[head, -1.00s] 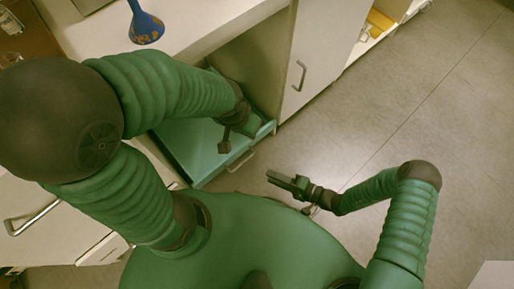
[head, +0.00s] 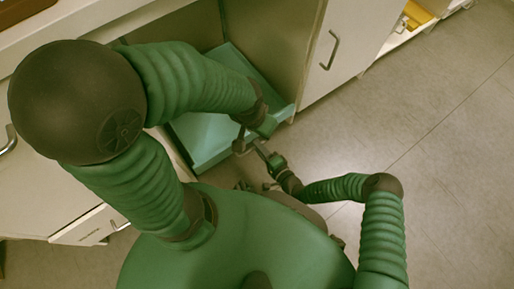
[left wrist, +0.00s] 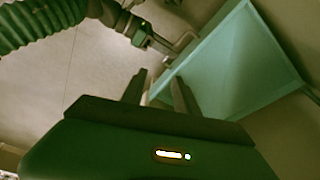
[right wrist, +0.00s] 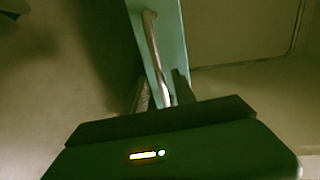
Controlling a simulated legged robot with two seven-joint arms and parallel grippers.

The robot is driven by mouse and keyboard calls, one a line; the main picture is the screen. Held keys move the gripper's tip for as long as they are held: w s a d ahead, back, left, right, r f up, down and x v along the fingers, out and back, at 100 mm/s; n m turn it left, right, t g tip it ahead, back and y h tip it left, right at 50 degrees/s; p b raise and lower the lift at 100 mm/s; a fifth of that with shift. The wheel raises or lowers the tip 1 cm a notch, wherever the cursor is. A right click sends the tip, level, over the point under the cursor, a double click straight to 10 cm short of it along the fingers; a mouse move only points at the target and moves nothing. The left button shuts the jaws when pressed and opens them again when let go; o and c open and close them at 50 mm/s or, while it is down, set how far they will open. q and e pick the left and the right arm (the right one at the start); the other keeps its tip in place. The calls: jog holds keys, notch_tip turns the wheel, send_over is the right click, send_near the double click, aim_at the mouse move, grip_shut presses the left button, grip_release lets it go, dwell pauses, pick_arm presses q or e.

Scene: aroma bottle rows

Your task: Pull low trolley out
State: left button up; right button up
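The low trolley (head: 205,140) is a teal, shallow tray-like unit low in an open cabinet bay; it also shows in the left wrist view (left wrist: 235,65). Its metal bar handle (right wrist: 153,45) is on the front face in the right wrist view. My right gripper (head: 262,150) is at the trolley's front; in the right wrist view its fingers (right wrist: 163,90) are apart, with the handle's near end between them. My left gripper (head: 242,140) hangs over the trolley's front edge. Its fingers (left wrist: 158,90) are apart and empty. My left arm hides part of the trolley.
A white cabinet door (head: 345,50) with a bar handle stands right of the bay. A drawer front (head: 90,225) is at lower left. Yellow items (head: 415,15) sit on a low shelf at upper right. Open floor (head: 440,130) lies to the right.

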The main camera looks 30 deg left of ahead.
jog(key=shift+w+a+f, duration=0.1)
jog(key=shift+w+a, duration=0.2)
jog(key=shift+a, duration=0.35)
jog(key=shift+c, duration=0.4)
grip_shut()
jog(key=shift+s+d+f, duration=0.1)
dwell(0.4)
